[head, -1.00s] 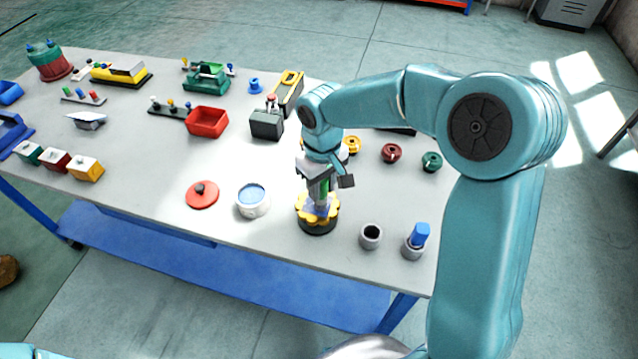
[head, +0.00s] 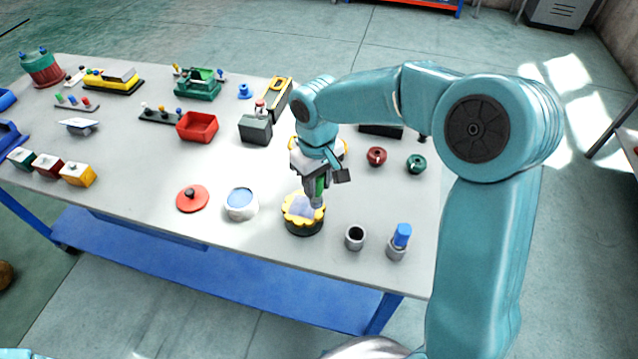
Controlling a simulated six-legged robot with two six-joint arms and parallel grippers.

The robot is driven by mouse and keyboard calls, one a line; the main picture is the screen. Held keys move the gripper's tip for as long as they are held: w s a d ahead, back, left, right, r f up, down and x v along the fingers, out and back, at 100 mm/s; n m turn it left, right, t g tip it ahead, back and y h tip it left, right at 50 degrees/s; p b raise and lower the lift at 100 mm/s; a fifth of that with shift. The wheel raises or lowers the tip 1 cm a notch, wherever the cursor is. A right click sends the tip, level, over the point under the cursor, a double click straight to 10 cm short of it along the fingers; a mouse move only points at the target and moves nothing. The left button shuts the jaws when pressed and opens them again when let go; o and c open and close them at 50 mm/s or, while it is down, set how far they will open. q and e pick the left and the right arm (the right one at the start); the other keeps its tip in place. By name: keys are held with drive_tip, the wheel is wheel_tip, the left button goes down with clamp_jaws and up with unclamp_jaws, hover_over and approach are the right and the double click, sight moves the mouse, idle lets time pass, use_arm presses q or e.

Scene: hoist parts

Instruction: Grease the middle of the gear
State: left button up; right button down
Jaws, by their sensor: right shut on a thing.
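The yellow gear (head: 291,216) lies on a round dark base near the front edge of the table. A pale bluish-purple patch (head: 301,207) covers its middle. My right gripper (head: 321,174) is shut on a green-handled brush (head: 319,188), which points down. The brush's grey tip is over the right part of the gear; I cannot tell whether it touches. An open white pot (head: 241,210) with blue grease (head: 241,199) stands left of the gear. Its likely lid, a red disc with a dark knob (head: 192,200), lies further left. My left gripper is not in view.
A grey open cup (head: 354,238) and a grey holder with a blue piece (head: 402,236) stand right of the gear. Red (head: 376,156) and green (head: 416,163) rings lie behind. A red bin (head: 197,127) and a dark grey box (head: 255,130) stand further back.

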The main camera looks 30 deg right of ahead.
drive_tip(key=r+p, duration=0.2)
drive_tip(key=shift+d+r, duration=0.2)
drive_tip(key=shift+r, duration=0.15)
drive_tip(key=shift+a+r+p, duration=0.15)
drive_tip(key=shift+r+p, duration=0.35)
drive_tip(key=shift+r, duration=0.65)
drive_tip(key=shift+f, duration=0.1)
